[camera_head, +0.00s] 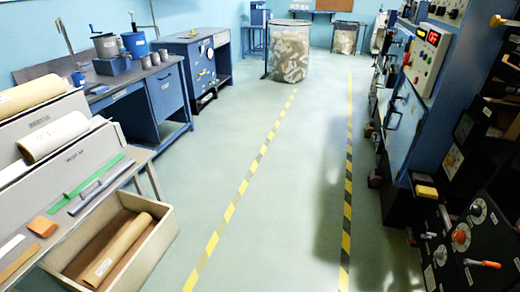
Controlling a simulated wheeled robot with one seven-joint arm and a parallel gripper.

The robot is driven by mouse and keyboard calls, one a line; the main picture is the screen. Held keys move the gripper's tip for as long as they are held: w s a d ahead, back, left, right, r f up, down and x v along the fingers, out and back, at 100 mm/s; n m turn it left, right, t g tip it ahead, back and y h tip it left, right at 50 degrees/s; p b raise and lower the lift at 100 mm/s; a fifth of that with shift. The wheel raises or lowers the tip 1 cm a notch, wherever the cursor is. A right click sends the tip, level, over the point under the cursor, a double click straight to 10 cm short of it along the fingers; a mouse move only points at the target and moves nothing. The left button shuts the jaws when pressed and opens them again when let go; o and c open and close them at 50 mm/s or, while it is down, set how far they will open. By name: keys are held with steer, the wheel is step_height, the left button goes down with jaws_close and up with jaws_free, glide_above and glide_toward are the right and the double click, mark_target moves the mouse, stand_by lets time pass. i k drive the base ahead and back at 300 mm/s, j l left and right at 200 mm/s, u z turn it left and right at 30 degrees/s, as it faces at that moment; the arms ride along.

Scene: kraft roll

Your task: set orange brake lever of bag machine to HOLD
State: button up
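An orange-handled lever (484,264) shows in the head view at the lower right, on the dark front panel (450,268) of the machine. Its handle points right and lies nearly level. An orange-red knob (460,237) sits on a dial above it, and another round dial (478,211) is higher up. The lettering around the lever is too small to read, so I cannot tell which mark it points to. My gripper is not in view.
Blue machines line the right side. A yellow-and-black floor line (346,215) runs beside them. Left are a sloped rack with paper rolls (53,136), an open box (150,250) holding a roll, and blue workbenches (165,95). The middle aisle floor (290,170) is clear.

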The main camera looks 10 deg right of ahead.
mark_target(467, 262)
steer(key=z, duration=1.4)
steer(key=j, duration=0.4)
steer(key=i+j, duration=0.15)
steer(key=j, duration=0.25)
steer(key=i+j, duration=0.2)
steer(key=j, duration=0.15)
steer(key=i+j+u, duration=0.15)
steer(key=i+j, duration=0.1)
steer(key=j, duration=0.05)
